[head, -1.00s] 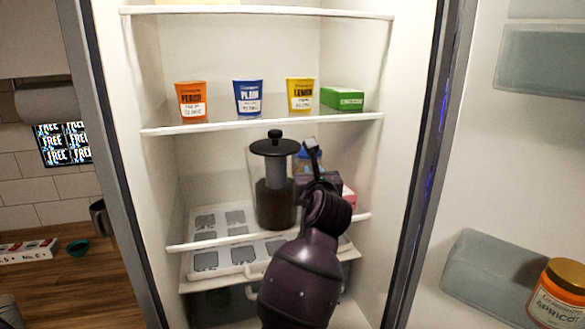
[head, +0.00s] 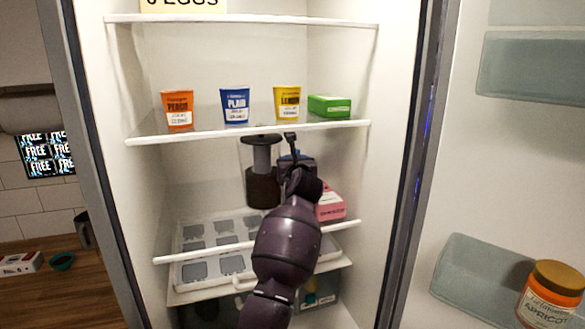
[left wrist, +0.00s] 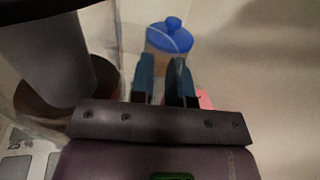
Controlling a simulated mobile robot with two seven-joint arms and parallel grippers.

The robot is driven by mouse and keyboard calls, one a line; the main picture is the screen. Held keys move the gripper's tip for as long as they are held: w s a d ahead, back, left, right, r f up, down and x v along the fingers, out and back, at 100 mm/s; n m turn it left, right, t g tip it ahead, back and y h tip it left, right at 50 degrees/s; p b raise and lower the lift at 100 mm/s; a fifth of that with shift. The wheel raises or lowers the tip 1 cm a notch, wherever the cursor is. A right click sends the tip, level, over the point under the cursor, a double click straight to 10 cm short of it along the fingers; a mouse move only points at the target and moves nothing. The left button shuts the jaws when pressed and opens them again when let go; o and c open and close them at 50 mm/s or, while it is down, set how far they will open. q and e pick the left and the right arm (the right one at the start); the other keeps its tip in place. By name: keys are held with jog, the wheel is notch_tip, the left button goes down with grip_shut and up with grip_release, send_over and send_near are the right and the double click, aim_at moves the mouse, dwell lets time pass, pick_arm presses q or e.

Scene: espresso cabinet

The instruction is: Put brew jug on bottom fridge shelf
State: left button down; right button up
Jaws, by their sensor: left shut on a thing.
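The brew jug (head: 263,187) is a clear cylinder with a black lid and plunger and dark liquid low inside. It is upright in the fridge, held above the lower shelf (head: 200,251) and below the shelf with the cups. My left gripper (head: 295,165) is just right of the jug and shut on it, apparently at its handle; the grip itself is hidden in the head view. In the left wrist view the jug's side (left wrist: 55,75) fills the left, beside my fingers (left wrist: 165,85). My right gripper is not in view.
A blue-lidded jar (left wrist: 170,38) stands behind my gripper, and a pink box (head: 330,204) is to its right. A white tray with grey squares (head: 215,240) lies low in the fridge. Cups and a green box (head: 329,106) line the shelf above. The open door (head: 510,190) is right.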

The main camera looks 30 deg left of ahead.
pick_arm(q)
jog(key=shift+w+a+f, duration=0.35)
jog(key=shift+w+f, duration=0.1)
jog(key=shift+f, duration=0.2)
jog(key=shift+f, duration=0.1)
jog(key=c, duration=1.1)
grip_release()
jog(key=shift+f, duration=0.15)
jog(key=v, duration=1.2)
jog(key=shift+d, duration=0.1)
